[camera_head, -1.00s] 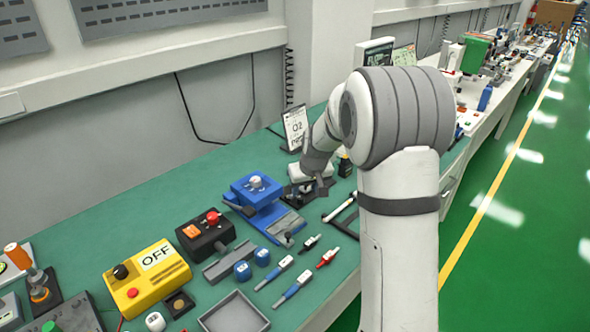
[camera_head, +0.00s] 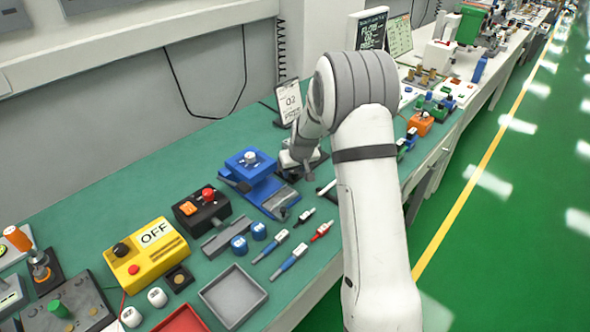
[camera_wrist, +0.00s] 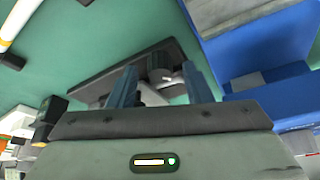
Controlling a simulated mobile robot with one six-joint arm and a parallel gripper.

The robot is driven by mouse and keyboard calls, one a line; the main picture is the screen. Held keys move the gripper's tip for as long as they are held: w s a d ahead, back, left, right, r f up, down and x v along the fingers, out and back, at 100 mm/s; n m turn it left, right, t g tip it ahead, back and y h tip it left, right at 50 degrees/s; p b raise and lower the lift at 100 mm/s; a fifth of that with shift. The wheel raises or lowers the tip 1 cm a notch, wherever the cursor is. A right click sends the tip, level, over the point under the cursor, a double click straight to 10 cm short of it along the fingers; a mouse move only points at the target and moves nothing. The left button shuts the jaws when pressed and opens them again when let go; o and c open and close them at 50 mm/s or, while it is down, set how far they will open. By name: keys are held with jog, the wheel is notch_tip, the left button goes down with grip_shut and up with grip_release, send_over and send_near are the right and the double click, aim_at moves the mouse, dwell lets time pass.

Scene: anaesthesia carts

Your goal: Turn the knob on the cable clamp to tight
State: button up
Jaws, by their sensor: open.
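My gripper (camera_wrist: 160,80) is open in the wrist view, with its two blue-grey fingers apart. Beyond and between the fingers is a dark plate (camera_wrist: 112,85) with a small dark knob-like part (camera_wrist: 159,61) and a pale piece. I take this to be the cable clamp, but its markings and knob setting cannot be read. No contact with it is clear. In the head view my gripper (camera_head: 291,161) is low over the bench, right of the blue device, and my arm hides much of the clamp.
A blue device (camera_head: 262,182) with a pale knob on top stands close to the left of my gripper. Further left are a black box (camera_head: 200,211) with a red button and a yellow OFF box (camera_head: 148,256). A sign (camera_head: 290,101) stands behind. Screwdriver-like tools (camera_head: 289,262) lie in front.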

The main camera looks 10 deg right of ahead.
jog(key=shift+c, duration=0.6)
jog(key=c, duration=0.9)
jog(key=shift+o, duration=0.2)
jog(key=shift+r, duration=0.1)
jog(key=shift+r+m+p, duration=0.1)
jog(key=shift+m+p, duration=0.4)
jog(key=shift+p, duration=0.35)
jog(key=shift+f+m+h, duration=0.2)
jog(key=shift+m+h, duration=0.1)
jog(key=shift+m, duration=0.2)
jog(key=shift+a+m, duration=0.1)
jog(key=shift+m, duration=0.3)
jog(key=shift+w, duration=0.1)
